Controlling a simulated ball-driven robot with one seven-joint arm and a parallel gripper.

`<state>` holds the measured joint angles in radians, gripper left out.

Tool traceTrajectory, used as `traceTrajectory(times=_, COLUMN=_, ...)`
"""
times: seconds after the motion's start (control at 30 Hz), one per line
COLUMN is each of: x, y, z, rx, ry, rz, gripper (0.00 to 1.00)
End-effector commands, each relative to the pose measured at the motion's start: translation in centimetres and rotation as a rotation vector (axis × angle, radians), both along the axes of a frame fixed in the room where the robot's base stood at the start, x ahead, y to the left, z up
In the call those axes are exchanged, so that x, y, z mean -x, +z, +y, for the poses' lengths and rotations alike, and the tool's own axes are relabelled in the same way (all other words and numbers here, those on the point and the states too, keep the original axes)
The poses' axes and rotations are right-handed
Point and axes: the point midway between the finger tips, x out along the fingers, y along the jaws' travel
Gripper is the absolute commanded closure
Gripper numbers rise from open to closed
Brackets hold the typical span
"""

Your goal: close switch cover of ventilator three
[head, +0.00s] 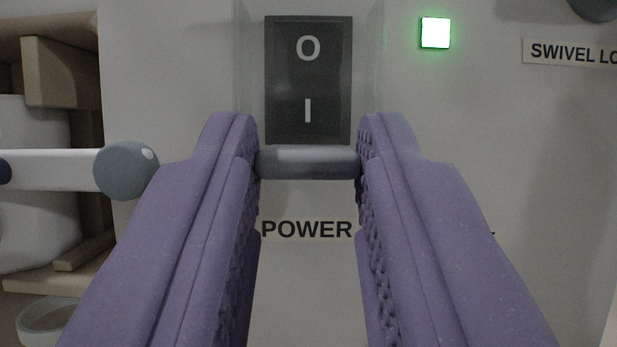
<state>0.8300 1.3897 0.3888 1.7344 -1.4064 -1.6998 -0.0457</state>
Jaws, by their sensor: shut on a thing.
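A dark rocker switch (308,80) marked O above I sits on a pale panel, above a label reading POWER (306,229). Clear side walls of the switch cover (374,50) show faintly left and right of the switch. A grey rounded bar (308,162), seemingly the cover's lip, lies just below the switch. My gripper (308,160) has its two purple ribbed fingers shut on the ends of this bar. I cannot tell from this view how far the cover stands from the panel. No ventilator number shows.
A lit green square lamp (435,33) is right of the switch. A SWIVEL LO label (570,52) is at the upper right. A grey round knob on a white bar (126,170) juts in at left, close to my left finger, before wooden shelving (62,73).

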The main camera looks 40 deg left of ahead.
Motion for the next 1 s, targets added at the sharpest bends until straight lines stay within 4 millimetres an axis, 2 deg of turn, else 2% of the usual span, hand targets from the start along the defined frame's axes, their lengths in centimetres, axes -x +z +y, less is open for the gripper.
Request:
traceTrajectory(times=0.4, x=-0.1, y=-0.1, z=0.1, rx=-0.004, ry=0.0, rz=-0.005, gripper=1.0)
traceTrajectory(times=0.43, x=-0.1, y=-0.1, z=0.1, rx=-0.004, ry=0.001, rz=-0.004, gripper=0.68)
traceTrajectory(times=0.53, x=-0.1, y=-0.1, z=0.1, rx=-0.004, ry=0.001, rz=-0.004, gripper=0.45)
traceTrajectory(times=0.83, x=0.0, y=-0.1, z=0.0, rx=-0.004, ry=0.001, rz=-0.004, gripper=0.45)
traceTrajectory(times=1.0, x=1.5, y=-1.0, z=-1.1, rx=-0.006, ry=-0.002, rz=-0.002, gripper=0.45)
